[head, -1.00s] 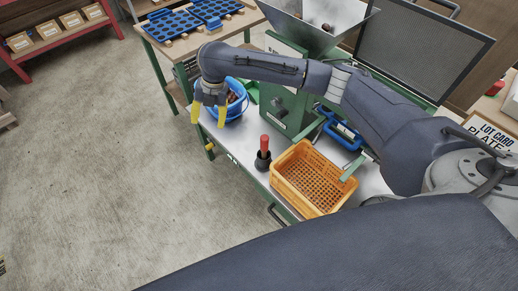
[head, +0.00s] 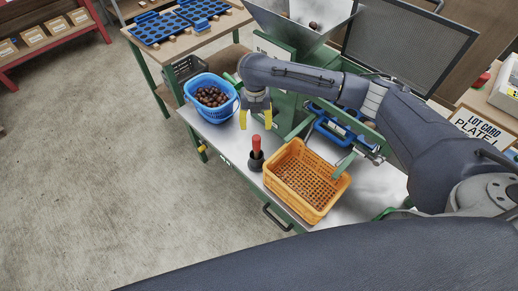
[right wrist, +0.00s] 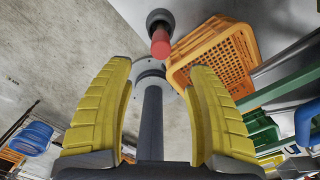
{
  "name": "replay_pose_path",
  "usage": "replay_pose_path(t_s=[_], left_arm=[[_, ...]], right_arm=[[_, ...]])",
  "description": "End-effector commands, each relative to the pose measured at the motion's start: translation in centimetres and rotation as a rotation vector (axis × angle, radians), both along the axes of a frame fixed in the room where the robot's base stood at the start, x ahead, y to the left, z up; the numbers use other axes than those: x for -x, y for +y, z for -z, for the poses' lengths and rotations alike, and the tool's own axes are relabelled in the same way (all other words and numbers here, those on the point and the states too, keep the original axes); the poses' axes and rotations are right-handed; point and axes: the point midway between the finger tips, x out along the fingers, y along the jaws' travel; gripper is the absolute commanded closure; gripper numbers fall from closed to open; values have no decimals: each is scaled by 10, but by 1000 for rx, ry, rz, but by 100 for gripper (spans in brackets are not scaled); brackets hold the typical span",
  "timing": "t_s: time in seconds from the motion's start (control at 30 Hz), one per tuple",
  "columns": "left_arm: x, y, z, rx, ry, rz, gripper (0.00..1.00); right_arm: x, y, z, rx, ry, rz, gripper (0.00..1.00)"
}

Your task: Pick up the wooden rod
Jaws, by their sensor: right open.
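I cannot make out a plainly wooden rod. A red cylindrical handle (head: 256,145) stands upright in a black base (head: 256,162) on the metal bench; it also shows in the right wrist view (right wrist: 160,43). My right gripper (head: 256,118), with yellow fingers, points down just behind the red handle in the head view. In the right wrist view my right gripper (right wrist: 158,72) is open with nothing between its fingers, and the red handle is beyond the tips. My left gripper is not in view.
An orange crate (head: 273,178) sits right of the red handle. A blue basket (head: 191,94) of chestnuts stands to the left. A green machine with a metal hopper (head: 272,20) is behind. Blue trays (head: 165,30) lie on a back table. Floor at left is clear.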

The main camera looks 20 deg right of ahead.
Motion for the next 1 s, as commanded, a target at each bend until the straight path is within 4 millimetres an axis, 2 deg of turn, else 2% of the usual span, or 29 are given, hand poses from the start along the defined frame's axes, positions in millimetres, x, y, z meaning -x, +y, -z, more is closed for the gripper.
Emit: replay_pose_path(t_s=[0.03,0.2,0.4,0.53,0.77,1.0], left_arm=[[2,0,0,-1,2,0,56],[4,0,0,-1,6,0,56],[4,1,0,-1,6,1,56],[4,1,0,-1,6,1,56],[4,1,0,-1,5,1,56],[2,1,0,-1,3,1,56]], right_arm=[[1,1,11,-1,5,3,44],[1,0,42,-1,4,4,44],[0,0,72,-1,2,4,44],[0,0,84,-1,1,2,44],[0,0,93,-1,0,2,44],[0,-2,120,-1,3,4,44]])
